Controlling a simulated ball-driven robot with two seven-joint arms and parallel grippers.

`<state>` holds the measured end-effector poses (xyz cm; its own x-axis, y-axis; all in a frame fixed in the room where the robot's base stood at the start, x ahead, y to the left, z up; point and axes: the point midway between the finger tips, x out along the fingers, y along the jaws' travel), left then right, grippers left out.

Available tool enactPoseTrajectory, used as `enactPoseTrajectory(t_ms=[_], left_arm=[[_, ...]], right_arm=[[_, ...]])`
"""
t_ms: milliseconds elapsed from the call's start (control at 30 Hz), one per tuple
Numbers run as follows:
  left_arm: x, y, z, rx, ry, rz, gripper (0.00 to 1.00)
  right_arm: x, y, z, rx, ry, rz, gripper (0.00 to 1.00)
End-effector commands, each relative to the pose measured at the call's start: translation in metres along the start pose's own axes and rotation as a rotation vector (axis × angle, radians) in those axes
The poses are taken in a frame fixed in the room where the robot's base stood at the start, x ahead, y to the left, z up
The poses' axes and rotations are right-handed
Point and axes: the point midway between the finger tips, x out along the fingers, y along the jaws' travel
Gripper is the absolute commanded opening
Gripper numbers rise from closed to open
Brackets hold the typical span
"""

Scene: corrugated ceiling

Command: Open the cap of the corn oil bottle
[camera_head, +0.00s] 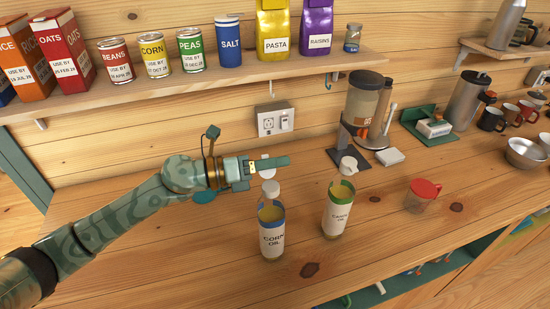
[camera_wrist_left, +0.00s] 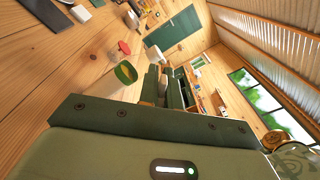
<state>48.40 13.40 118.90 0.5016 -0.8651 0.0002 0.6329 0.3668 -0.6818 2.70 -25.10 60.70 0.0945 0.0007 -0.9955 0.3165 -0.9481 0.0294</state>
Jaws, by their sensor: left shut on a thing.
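The corn oil bottle (camera_head: 271,238) stands upright on the wooden counter, with a blue band and white label. I cannot tell whether this piece is joined to the bottle's cap. The corn oil bottle is not visible in the left wrist view. My right gripper is not in view.
A green-banded oil bottle (camera_head: 336,216) stands close on the right and shows in the left wrist view (camera_wrist_left: 124,73). A red-lidded jar (camera_head: 421,196) is farther right. A blender (camera_head: 364,110) stands behind. A shelf (camera_head: 210,84) of food packs hangs above. The counter's front left is clear.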

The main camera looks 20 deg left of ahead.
Motion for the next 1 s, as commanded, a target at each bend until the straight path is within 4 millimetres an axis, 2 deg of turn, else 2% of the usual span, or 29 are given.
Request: enactPoseTrajectory(t_ms=[600,700,1000], left_arm=[[0.0001,0.0010,0.0000,-0.040,0.000,-0.001,0.00],[0.0001,0.0010,0.0000,-0.040,0.000,-0.001,0.28],[0.0000,0.0012,-0.0002,-0.040,0.000,0.000,0.28]], right_arm=[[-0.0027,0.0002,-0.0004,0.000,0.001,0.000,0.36],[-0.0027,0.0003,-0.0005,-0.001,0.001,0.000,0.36],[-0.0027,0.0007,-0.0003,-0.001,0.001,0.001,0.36]])
